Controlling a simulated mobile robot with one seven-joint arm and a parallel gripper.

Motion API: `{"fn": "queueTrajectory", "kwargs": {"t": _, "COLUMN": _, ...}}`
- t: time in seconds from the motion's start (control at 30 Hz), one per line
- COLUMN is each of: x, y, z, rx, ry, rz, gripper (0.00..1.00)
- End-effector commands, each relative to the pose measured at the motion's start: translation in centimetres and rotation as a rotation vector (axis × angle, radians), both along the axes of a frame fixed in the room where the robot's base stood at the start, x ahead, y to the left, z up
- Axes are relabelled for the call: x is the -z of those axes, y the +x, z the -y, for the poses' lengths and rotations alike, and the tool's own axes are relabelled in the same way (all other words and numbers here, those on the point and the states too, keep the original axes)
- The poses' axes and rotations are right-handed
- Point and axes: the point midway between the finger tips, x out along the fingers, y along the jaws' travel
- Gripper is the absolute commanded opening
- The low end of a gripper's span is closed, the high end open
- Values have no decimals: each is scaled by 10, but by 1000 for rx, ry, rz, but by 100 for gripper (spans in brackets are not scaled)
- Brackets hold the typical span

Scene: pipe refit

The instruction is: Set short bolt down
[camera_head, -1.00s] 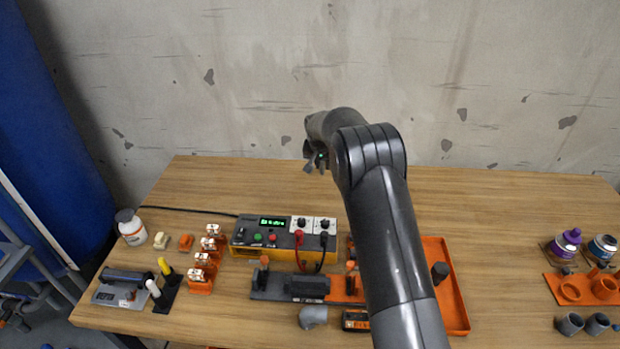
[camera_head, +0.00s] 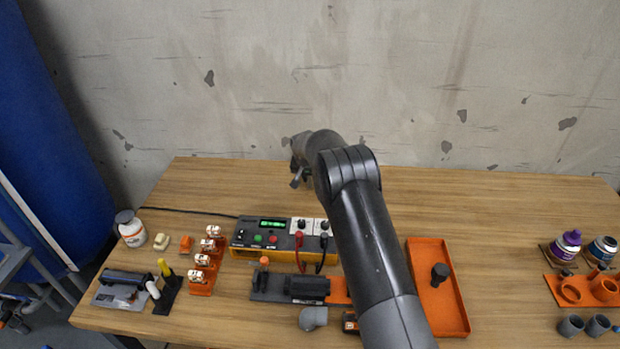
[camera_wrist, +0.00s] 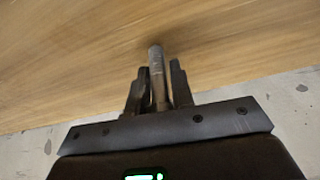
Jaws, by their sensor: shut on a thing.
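The short bolt (camera_wrist: 156,62), a grey metal shaft, sits between the two dark fingers of my gripper (camera_wrist: 161,84) in the wrist view. My gripper is shut on it, and the bolt's end points away from the wrist towards bare wood. The far end of the bolt is in plain sight; its other end is hidden between the fingers. In the head view my gripper (camera_head: 297,178) is over the back part of the workbench (camera_head: 480,205), behind the power supply. The bolt is not clear in that view. I cannot tell how high it is above the wood.
A power supply (camera_head: 272,224) with red and black leads stands left of my arm. An orange tray (camera_head: 425,262) with a dark knobbed part lies at right. The back right of the bench is clear.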

Motion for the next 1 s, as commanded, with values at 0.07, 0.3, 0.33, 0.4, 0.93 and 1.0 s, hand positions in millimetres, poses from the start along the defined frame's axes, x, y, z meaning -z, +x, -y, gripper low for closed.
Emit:
{"fn": "queueTrajectory", "kwargs": {"t": 0.07, "x": 3, "y": 0, "z": 0, "rx": 0, "ry": 0, "rz": -1, "gripper": 22}}
{"fn": "queueTrajectory", "kwargs": {"t": 0.3, "x": 2, "y": 0, "z": 0, "rx": 0, "ry": 0, "rz": -1, "gripper": 42}}
{"fn": "queueTrajectory", "kwargs": {"t": 0.33, "x": 2, "y": 0, "z": 0, "rx": 0, "ry": 0, "rz": -1, "gripper": 43}}
{"fn": "queueTrajectory", "kwargs": {"t": 0.4, "x": 2, "y": 0, "z": 0, "rx": 0, "ry": 0, "rz": -1, "gripper": 43}}
{"fn": "queueTrajectory", "kwargs": {"t": 0.93, "x": -46, "y": -18, "z": -3, "rx": 0, "ry": 1, "rz": 1, "gripper": 43}}
{"fn": "queueTrajectory", "kwargs": {"t": 1.0, "x": -59, "y": -23, "z": -4, "rx": 0, "ry": 1, "rz": 2, "gripper": 43}}
